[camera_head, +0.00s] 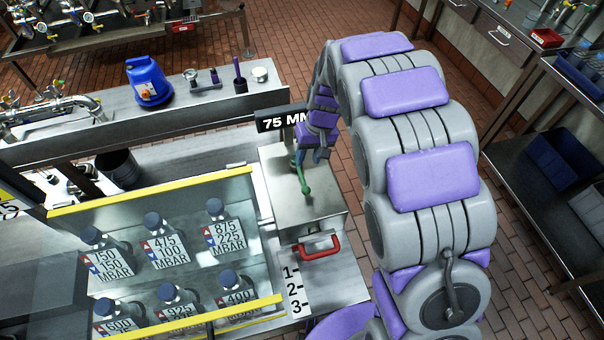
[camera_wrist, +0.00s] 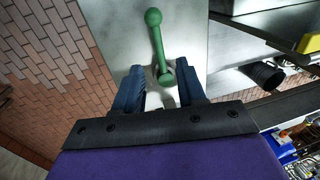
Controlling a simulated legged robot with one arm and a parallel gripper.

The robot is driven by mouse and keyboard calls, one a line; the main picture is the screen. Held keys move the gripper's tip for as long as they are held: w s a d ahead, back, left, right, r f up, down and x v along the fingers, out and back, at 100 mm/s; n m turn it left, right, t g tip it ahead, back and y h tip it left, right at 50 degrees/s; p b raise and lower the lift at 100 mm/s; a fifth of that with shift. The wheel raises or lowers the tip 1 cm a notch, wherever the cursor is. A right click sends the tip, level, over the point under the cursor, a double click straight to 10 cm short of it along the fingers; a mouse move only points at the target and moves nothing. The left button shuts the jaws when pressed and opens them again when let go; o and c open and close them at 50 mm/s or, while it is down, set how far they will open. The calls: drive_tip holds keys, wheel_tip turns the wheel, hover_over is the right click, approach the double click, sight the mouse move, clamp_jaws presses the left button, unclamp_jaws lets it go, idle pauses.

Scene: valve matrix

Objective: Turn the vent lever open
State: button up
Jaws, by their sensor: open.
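The green vent lever (camera_head: 302,173) stands on top of a metal box (camera_head: 328,195) under a black "75 MM" sign (camera_head: 280,119). In the wrist view the lever (camera_wrist: 156,42) has a round knob at its far end and a rounder hub near my gripper. My gripper (camera_wrist: 161,80) is open, with one blue finger on each side of the lever's hub end. I cannot tell whether either finger touches it.
A clear case with yellow edges (camera_head: 150,191) holds several labelled bottles to the left. A blue container (camera_head: 149,82) stands on the shelf behind. A black bin (camera_wrist: 262,74) shows in the wrist view. Brick floor lies right.

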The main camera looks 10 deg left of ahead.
sight(303, 178)
drive_tip(key=f, duration=0.2)
drive_tip(key=a+f, duration=0.1)
drive_tip(key=f, duration=0.2)
drive_tip(key=f+b, duration=0.1)
drive_tip(key=f, duration=0.1)
drive_tip(key=shift+s+a+f, duration=0.15)
drive_tip(key=shift+s+f, duration=0.1)
drive_tip(key=shift+s, duration=0.1)
drive_tip(key=shift+a+f, duration=0.2)
drive_tip(key=shift+f, duration=0.05)
drive_tip(key=shift+d+r, duration=0.1)
drive_tip(key=shift+d, duration=0.35)
drive_tip(key=shift+c, duration=1.3)
drive_tip(key=shift+a, duration=0.2)
clamp_jaws()
